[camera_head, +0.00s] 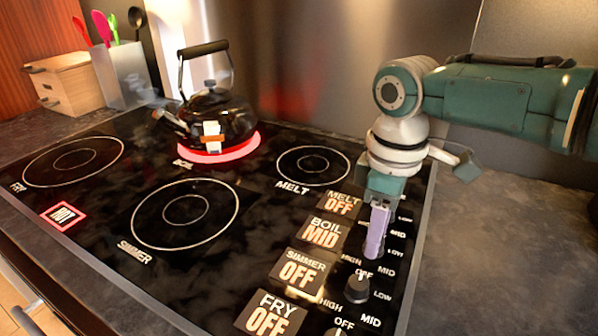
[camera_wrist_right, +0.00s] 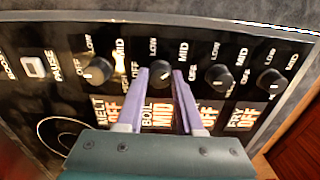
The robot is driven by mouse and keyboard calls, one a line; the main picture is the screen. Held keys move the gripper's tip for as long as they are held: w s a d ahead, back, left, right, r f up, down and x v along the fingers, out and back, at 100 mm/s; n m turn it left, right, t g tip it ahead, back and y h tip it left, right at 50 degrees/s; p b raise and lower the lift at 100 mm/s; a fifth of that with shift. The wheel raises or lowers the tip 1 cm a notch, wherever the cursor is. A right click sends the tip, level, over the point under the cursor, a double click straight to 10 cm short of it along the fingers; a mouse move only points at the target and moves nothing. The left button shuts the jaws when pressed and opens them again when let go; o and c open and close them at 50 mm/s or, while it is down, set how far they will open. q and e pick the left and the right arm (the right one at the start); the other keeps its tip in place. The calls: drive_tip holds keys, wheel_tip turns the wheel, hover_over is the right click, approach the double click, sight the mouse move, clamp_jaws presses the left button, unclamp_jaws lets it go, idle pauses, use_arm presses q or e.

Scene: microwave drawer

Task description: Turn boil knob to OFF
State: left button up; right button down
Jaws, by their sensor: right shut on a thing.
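The boil knob (camera_wrist_right: 160,74) is a dark round knob in the control row, between the two pale purple fingers of my right gripper (camera_wrist_right: 161,72). The fingers are shut on its sides. In the head view my right gripper (camera_head: 376,232) reaches down to the control row and hides the knob. The boil display (camera_head: 322,233) reads MID. The boil burner (camera_head: 212,152) glows red under a black kettle (camera_head: 215,122). My left gripper is in neither view.
The melt knob (camera_wrist_right: 97,71), simmer knob (camera_wrist_right: 218,77) and fry knob (camera_wrist_right: 270,80) flank the boil knob closely. The melt, simmer and fry displays read OFF. A utensil holder (camera_head: 122,75) and wooden box (camera_head: 66,84) stand at the back left. The counter right of the cooktop is clear.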

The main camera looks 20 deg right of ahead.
drive_tip(key=n, duration=0.3)
drive_tip(key=shift+n, duration=0.4)
drive_tip(key=n, duration=0.3)
drive_tip(key=shift+n, duration=0.3)
drive_tip(key=n, duration=0.6)
drive_tip(key=shift+w+b, duration=0.1)
drive_tip(key=shift+b, duration=0.25)
drive_tip(key=n, duration=0.4)
drive_tip(key=n+b, duration=0.1)
drive_tip(key=n, duration=0.2)
drive_tip(key=shift+n, duration=0.3)
drive_tip(key=n+b, duration=0.1)
drive_tip(key=n, duration=0.5)
drive_tip(key=shift+a+r, duration=0.1)
drive_tip(key=shift+n, duration=0.3)
drive_tip(key=c, duration=0.5)
unclamp_jaws()
drive_tip(key=shift+c, duration=0.2)
